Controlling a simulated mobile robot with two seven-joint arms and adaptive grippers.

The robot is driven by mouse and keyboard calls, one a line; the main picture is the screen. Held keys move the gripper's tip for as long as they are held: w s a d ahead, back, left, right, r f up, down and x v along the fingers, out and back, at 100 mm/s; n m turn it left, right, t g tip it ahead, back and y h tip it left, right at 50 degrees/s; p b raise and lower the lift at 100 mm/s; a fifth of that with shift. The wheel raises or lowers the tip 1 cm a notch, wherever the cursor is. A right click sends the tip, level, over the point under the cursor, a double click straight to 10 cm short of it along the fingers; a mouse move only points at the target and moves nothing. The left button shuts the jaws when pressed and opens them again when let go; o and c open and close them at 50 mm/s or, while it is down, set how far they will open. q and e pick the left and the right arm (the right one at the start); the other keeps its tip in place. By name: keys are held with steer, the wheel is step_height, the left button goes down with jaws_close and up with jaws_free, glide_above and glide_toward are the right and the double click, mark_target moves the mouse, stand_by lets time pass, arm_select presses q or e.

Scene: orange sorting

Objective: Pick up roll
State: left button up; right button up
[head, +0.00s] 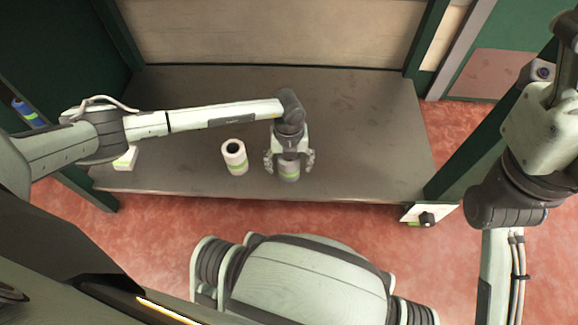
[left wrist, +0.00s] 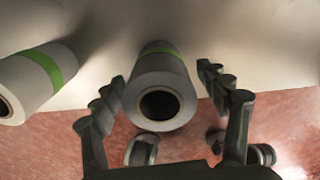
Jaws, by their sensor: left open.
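A grey roll with a green band (head: 289,173) stands near the front edge of the grey table. My left gripper (head: 290,160) is above it with its fingers open on either side. In the left wrist view the roll (left wrist: 160,88) lies between the two open fingers (left wrist: 163,80), with its dark core hole facing the camera and a visible gap on each side. A second, white roll with a green band (head: 234,157) stands just to the left; it also shows in the left wrist view (left wrist: 38,78). My right arm is at the right edge; its gripper does not show.
The grey table (head: 350,120) is mostly bare behind and to the right of the rolls. A small white box (head: 126,158) is at its left end. Dark green posts (head: 455,175) stand at the table's corners. A white item with a black knob (head: 426,218) is at the front right corner.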

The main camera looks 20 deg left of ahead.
arm_select(q)
step_height(320, 180, down, 2)
steer(key=shift+f, duration=0.1)
steer(key=shift+w, duration=0.1)
steer(key=c, duration=1.3)
